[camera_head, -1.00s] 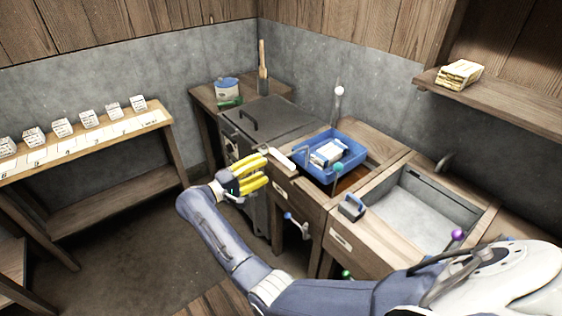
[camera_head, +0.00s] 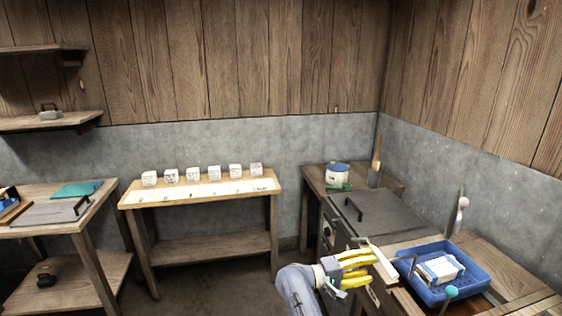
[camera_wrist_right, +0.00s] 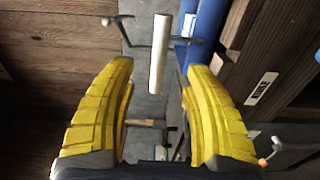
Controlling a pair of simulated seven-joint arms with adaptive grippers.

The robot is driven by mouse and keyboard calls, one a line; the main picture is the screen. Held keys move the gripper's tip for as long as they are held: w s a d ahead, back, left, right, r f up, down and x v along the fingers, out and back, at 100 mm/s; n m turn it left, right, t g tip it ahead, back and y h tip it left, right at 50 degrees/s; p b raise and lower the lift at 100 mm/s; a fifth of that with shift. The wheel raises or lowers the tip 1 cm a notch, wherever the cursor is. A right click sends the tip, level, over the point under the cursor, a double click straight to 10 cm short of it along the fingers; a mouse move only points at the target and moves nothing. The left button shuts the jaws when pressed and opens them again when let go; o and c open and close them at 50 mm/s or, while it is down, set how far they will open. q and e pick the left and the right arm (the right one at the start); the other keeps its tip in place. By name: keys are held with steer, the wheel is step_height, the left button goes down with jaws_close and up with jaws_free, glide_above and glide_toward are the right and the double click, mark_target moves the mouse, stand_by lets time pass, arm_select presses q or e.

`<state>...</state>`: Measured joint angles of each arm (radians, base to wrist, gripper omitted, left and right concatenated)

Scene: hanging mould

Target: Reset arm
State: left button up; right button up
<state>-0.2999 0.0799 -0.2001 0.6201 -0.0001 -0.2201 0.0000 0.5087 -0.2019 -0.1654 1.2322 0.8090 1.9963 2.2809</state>
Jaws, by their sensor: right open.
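My right gripper (camera_head: 357,270) has yellow fingers and shows at the lower right of the head view, in front of the bench on the right. In the right wrist view its two fingers (camera_wrist_right: 158,75) stand wide apart with nothing between their tips. A white bar-like handle (camera_wrist_right: 159,55) shows beyond the fingertips in that view; I cannot tell its exact distance. A pale bar (camera_head: 384,264) also shows just right of the gripper in the head view. My left gripper is not in view.
A blue tray (camera_head: 424,295) holding a white block (camera_head: 440,269) sits on the right bench. A grey lidded unit (camera_head: 375,221) stands behind the gripper. A table (camera_head: 197,197) with several white cubes stands at the back. Open floor (camera_head: 215,287) lies left of my arm.

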steer(key=d, duration=0.4)
steer(key=s+a+f+m+t+y, duration=0.1)
steer(key=a+f+m+t+y, duration=0.3)
steer(key=f+m, duration=0.55)
steer(key=s+a+f+m+t+y, duration=0.15)
steer(key=f+m+t+y, duration=0.25)
steer(key=f+m+t, duration=0.45)
steer(key=a+f+m+t+y, duration=0.35)
steer(key=f+m, duration=0.55)
steer(key=m, duration=0.3)
steer(key=s+a+f+n+g+y, duration=0.2)
steer(key=s+f+n+g+y, duration=0.1)
steer(key=s+f+n, duration=0.6)
steer(key=s+a+f+n+g+y, duration=0.2)
steer(key=s+f+n+g+y, duration=0.3)
steer(key=f, duration=0.7)
steer(key=s+d+f+n+g, duration=0.2)
steer(key=s+f+n, duration=0.4)
steer(key=s, duration=0.8)
steer(key=s+d+f+n+g+h, duration=0.1)
steer(key=s+f+n+g, duration=0.3)
steer(key=s, duration=1.1)
steer(key=s+d+f+n+g, duration=0.2)
steer(key=s+f+n, duration=0.5)
steer(key=s, duration=0.8)
steer(key=shift+s+d+f+n+g+h, duration=0.25)
steer(key=shift+d+f+n+g+h, duration=0.15)
steer(key=shift+f+g, duration=0.4)
